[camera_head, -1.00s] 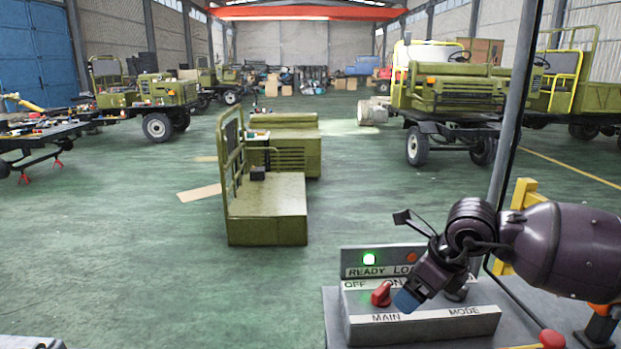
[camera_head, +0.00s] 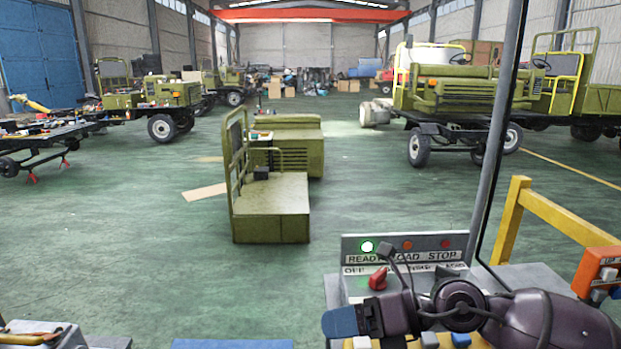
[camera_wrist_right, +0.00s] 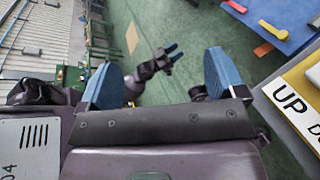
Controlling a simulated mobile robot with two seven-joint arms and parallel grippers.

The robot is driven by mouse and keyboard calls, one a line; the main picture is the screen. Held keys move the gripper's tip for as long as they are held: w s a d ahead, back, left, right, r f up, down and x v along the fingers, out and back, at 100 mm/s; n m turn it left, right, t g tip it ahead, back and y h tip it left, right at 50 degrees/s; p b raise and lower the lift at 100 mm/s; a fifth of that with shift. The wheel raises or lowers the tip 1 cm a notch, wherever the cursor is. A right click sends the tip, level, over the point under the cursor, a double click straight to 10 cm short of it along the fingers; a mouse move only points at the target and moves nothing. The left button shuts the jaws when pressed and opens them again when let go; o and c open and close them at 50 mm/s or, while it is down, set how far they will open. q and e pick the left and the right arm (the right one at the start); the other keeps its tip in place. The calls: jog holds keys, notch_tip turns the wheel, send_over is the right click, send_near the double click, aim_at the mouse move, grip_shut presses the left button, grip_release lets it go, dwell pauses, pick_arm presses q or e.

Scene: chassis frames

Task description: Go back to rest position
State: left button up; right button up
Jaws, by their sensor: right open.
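My right gripper (camera_head: 340,321) is low at the right of the head view, with blue fingertips pointing left. It is in front of the grey control panel (camera_head: 352,291) with the red knob. In the right wrist view its two blue fingers (camera_wrist_right: 160,80) stand wide apart with nothing between them. A second dark gripper with two blue fingertips, my left gripper (camera_wrist_right: 174,52), shows small beyond them in that wrist view. Its fingertips look apart and empty. I cannot make out the left gripper in the head view.
A grey post (camera_head: 490,170) and yellow frame (camera_head: 510,220) stand at the right. An orange control box (camera_head: 598,272) is at the right edge. A green chassis body (camera_head: 270,210) stands on open floor ahead.

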jog(key=w+d+r+m+t+h, duration=0.15)
jog(key=d+m+t, duration=0.25)
jog(key=m+t, duration=0.65)
jog(key=d+r+m+t+h, duration=0.3)
jog(key=m+t, duration=0.4)
jog(key=m, duration=0.7)
jog(key=s+d+f+m+g+h, duration=0.4)
jog(key=d+f+m+h, duration=0.7)
jog(key=f+m, duration=0.1)
jog(key=s+d+f+m+g, duration=0.25)
jog(key=s+f+g, duration=0.4)
jog(key=s, duration=0.35)
jog(key=s+d+f+m+g, duration=0.2)
jog(key=s+f+m+g, duration=0.4)
jog(key=s, duration=0.5)
jog(key=w+f+n+t+y, duration=0.1)
jog(key=w+f+n+t, duration=0.2)
jog(key=w+f+t, duration=0.5)
jog(key=shift+w+f+t, duration=0.15)
jog(key=shift+f+t, duration=0.25)
jog(key=shift+f, duration=1.3)
